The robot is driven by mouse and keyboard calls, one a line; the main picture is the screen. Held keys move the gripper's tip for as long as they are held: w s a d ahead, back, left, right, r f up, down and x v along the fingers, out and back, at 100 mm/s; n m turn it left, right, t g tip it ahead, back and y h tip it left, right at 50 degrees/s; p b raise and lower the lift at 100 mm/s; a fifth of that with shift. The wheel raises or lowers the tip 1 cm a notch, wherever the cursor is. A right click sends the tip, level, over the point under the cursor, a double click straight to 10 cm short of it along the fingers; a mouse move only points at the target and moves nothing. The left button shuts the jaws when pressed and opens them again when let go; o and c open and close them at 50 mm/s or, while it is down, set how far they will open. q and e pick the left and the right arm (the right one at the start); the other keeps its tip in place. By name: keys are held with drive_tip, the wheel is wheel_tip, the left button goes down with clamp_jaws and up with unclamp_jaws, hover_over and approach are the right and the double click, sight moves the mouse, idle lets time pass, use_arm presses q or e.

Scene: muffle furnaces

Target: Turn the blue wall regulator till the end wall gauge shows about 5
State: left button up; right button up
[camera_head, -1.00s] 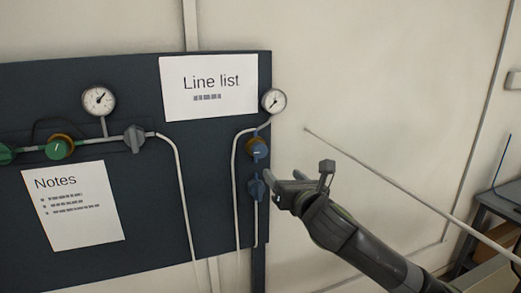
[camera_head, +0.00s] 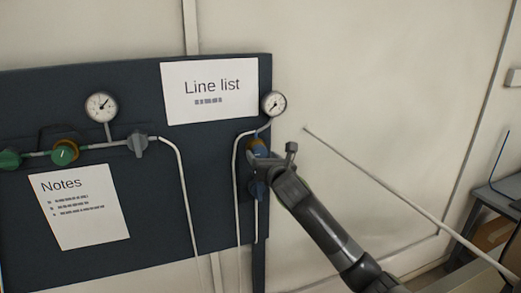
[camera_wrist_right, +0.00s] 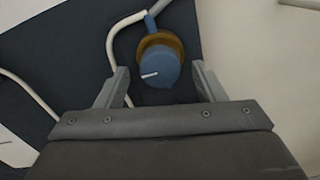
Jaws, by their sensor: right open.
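The blue regulator (camera_head: 257,146) sits on the right edge of the dark panel, partly hidden by my right gripper in the head view. In the right wrist view the blue knob (camera_wrist_right: 159,68) has a white mark pointing left and a brass-coloured collar behind it. My right gripper (camera_head: 262,162) is open, its two fingers (camera_wrist_right: 159,85) on either side of the knob's lower part with gaps to it. The round white gauge (camera_head: 273,104) stands above the regulator; its dark needle is too small to read exactly. My left gripper is not in view.
A second gauge (camera_head: 101,107), a green knob (camera_head: 64,152) and a grey handle (camera_head: 138,144) are further left. A thin pale rod (camera_head: 400,190) slants across the right side.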

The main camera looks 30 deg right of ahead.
drive_tip(key=shift+p+x, duration=0.35)
drive_tip(key=shift+x, duration=1)
drive_tip(key=c, duration=1)
